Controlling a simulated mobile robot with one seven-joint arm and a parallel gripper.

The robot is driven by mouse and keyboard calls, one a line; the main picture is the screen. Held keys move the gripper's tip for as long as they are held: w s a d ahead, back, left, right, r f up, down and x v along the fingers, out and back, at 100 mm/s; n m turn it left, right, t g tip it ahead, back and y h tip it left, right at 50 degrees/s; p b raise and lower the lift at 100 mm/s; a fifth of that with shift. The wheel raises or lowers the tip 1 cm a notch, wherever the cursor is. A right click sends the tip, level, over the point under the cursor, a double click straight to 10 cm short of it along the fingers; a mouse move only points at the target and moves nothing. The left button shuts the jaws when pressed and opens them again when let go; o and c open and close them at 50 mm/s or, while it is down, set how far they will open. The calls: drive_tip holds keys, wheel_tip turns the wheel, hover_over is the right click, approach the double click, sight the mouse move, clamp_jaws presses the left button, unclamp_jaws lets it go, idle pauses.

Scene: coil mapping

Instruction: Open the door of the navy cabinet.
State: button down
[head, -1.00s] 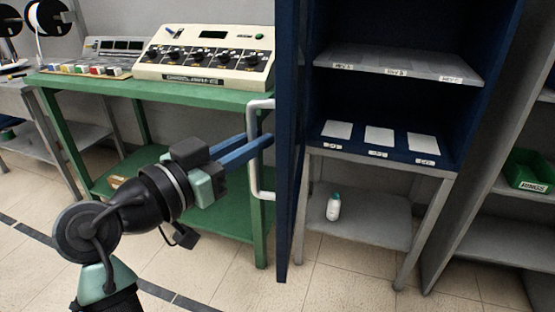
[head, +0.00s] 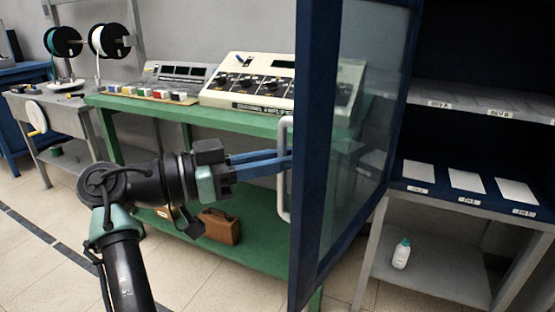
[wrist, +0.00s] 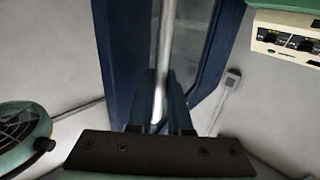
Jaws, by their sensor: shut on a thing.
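The navy cabinet (head: 464,213) stands at the right of the head view, its inside exposed with shelves and white cards. Its door (head: 350,150), a navy frame with a glass pane, stands swung out from the cabinet toward me. The door's pale bar handle (head: 284,190) is on the face turned left. My gripper (head: 288,160) is shut on this handle, its blue fingers reaching it from the left. In the wrist view the handle (wrist: 165,50) runs up from between the two fingers (wrist: 160,112), with the navy door frame (wrist: 122,60) behind it.
A green bench (head: 180,113) behind my arm carries a cream channel amplifier (head: 245,85) and a panel of coloured buttons. A brown case (head: 221,227) sits on its lower shelf. A white bottle (head: 401,254) stands on the shelf under the cabinet. Tiled floor is free at the lower left.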

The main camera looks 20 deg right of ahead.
drive_tip(key=shift+d, duration=0.2)
drive_tip(key=c, duration=0.8)
unclamp_jaws()
drive_tip(key=shift+c, duration=0.2)
drive_tip(key=shift+a, duration=0.15)
drive_tip(key=a+p, duration=0.1)
drive_tip(key=a, duration=1.1)
drive_tip(key=shift+w+a, duration=0.35)
